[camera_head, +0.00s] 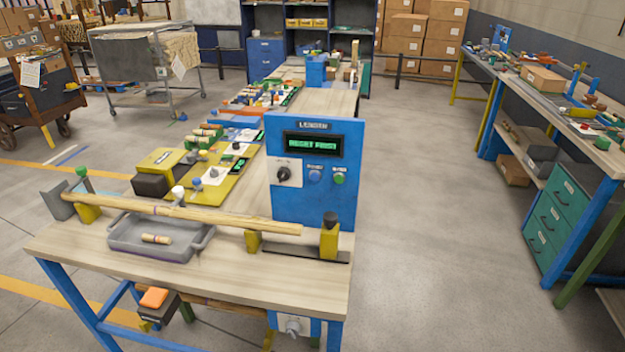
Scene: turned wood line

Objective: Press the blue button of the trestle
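The trestle is likely the wooden-topped bench (90,240) with blue legs in front of me; no label confirms this. An upright blue control panel (312,210) stands on it. The panel carries a round blue button (315,176), between a black rotary knob (284,174) on its left and a green button (339,178) on its right. A lit display (313,145) with green text sits above them. The blue button is unobstructed. Neither of my grippers is in view.
A long wooden rod (190,214) lies across yellow supports over a grey tray (150,245) holding a short turned piece (156,239). Yellow boards (222,182) with small knobs lie behind. Open floor (430,220) separates this bench from another bench (550,105) at right.

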